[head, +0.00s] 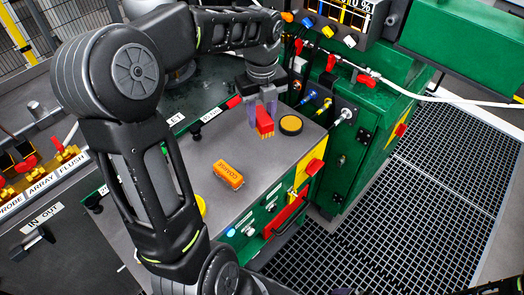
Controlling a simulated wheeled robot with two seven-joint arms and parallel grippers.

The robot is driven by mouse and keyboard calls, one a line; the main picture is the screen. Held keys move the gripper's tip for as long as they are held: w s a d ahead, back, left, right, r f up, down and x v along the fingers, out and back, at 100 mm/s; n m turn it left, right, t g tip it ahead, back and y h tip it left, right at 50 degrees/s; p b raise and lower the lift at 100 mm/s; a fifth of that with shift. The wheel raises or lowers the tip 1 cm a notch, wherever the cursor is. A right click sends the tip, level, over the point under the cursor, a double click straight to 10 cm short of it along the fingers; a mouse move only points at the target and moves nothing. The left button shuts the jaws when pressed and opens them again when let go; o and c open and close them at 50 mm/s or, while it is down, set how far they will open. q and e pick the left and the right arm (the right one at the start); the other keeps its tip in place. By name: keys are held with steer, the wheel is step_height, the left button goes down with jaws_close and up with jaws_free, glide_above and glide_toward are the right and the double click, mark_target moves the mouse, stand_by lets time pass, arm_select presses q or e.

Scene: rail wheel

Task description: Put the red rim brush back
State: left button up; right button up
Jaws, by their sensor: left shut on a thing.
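The red rim brush (265,121) shows in the head view as a red block with yellow bristles at its lower end. My left gripper (263,101) points down over the far end of the grey bench top (205,150) and is shut on the brush. The brush is roughly upright, bristles down; I cannot tell whether they touch the bench top. My right gripper is not in view.
A round yellow-topped piece (291,124) is just right of the brush. A green cabinet (350,150) with cables stands to the right. Dark floor grating (400,235) lies beyond the bench edge.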

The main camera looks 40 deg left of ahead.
arm_select(q)
steer(key=shift+f, duration=3.15)
steer(key=shift+f, duration=1.85)
steer(key=shift+f, duration=0.1)
steer(key=o, duration=1.2)
step_height(320, 180, up, 12)
steer(key=shift+r, duration=0.1)
